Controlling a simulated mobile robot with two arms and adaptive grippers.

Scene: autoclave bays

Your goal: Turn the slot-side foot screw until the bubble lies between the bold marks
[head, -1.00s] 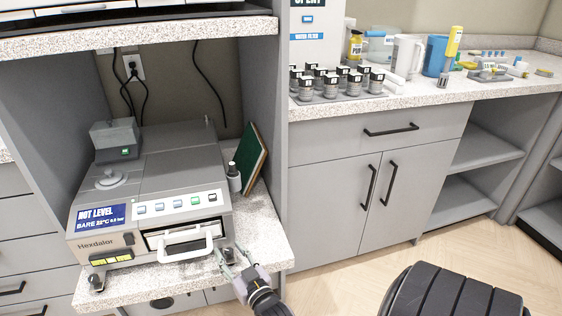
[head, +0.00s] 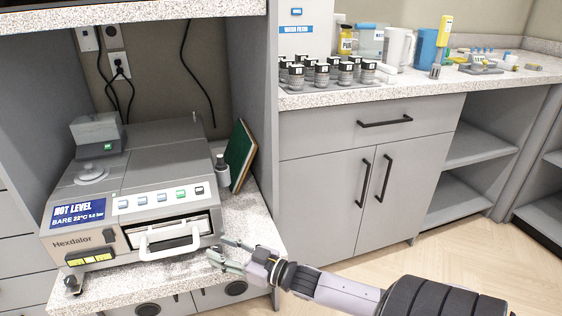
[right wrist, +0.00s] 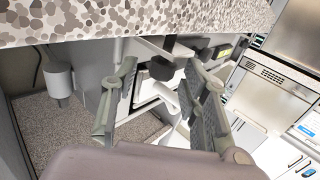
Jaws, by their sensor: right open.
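The grey autoclave (head: 130,200) stands on a speckled shelf, and its blue display (head: 77,213) reads NOT LEVEL. A dark front foot screw (head: 73,284) shows at its left front corner. My right gripper (head: 215,248) is open at the right front corner, its fingers pointing left along the front. In the right wrist view, a dark knob (right wrist: 161,68), apparently the foot screw at that corner, shows between the open fingertips (right wrist: 160,80). I cannot tell whether they touch it. I cannot make out the bubble or its marks. My left gripper is not in view.
A white drawer handle (head: 170,245) juts from the autoclave's front, left of my right gripper. A small bottle (head: 222,170) and a green book (head: 240,155) stand on the right of the shelf. Cabinet doors (head: 345,200) lie farther right.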

